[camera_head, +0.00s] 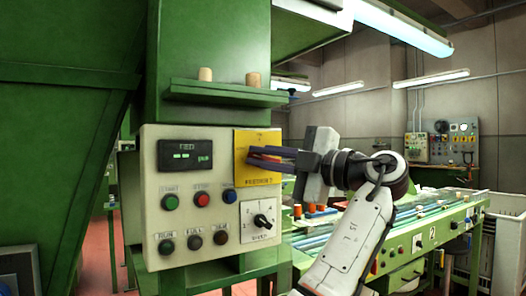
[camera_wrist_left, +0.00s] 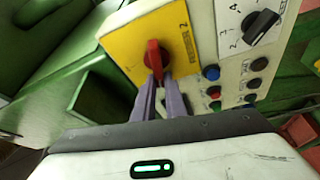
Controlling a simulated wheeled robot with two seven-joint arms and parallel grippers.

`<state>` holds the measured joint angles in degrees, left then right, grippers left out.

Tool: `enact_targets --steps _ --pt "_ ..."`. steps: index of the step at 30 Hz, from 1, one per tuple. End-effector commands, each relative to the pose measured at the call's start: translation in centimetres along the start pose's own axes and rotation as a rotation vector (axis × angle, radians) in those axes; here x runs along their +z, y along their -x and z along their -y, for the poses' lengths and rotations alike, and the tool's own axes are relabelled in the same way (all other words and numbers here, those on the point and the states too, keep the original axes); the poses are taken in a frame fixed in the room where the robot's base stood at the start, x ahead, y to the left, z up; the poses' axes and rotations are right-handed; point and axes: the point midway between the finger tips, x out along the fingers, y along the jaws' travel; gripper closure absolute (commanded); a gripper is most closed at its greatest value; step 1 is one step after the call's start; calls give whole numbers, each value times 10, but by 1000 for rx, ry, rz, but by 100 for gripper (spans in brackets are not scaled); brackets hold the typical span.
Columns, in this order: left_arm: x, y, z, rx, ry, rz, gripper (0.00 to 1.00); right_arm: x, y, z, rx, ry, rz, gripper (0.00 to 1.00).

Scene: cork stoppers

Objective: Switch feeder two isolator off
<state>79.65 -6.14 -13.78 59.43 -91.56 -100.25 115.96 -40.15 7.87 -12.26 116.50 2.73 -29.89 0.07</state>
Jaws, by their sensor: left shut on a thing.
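The yellow isolator plate (camera_head: 262,177) is on the right side of the cream control panel. In the left wrist view the plate (camera_wrist_left: 190,52) carries a "2", small lettering and a red rotary handle (camera_wrist_left: 153,56). My left gripper (camera_head: 256,157) reaches the plate from the right, its purple-grey fingers in front of it. In the left wrist view the fingers (camera_wrist_left: 161,82) are closed on the near end of the red handle. The fingers hide the handle in the head view. The handle's exact setting cannot be read. My right gripper is not in view.
The panel (camera_head: 150,215) also has a display (camera_head: 186,155), several push buttons and a black selector knob (camera_head: 263,221) just below the plate. Two corks (camera_head: 205,74) (camera_head: 252,80) stand on the green ledge (camera_head: 225,94) above. A green conveyor (camera_head: 425,240) runs at the right.

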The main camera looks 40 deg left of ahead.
Motion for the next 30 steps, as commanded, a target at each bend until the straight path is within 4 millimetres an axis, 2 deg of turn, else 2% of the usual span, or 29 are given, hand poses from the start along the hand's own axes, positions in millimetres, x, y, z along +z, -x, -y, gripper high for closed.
enact_targets --steps 4,12,30 --pt "0 0 1 -43 96 1 100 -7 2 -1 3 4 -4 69" --pt "1 0 5 -90 210 1 100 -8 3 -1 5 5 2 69" --pt "1 0 7 -109 255 1 100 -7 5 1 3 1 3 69"
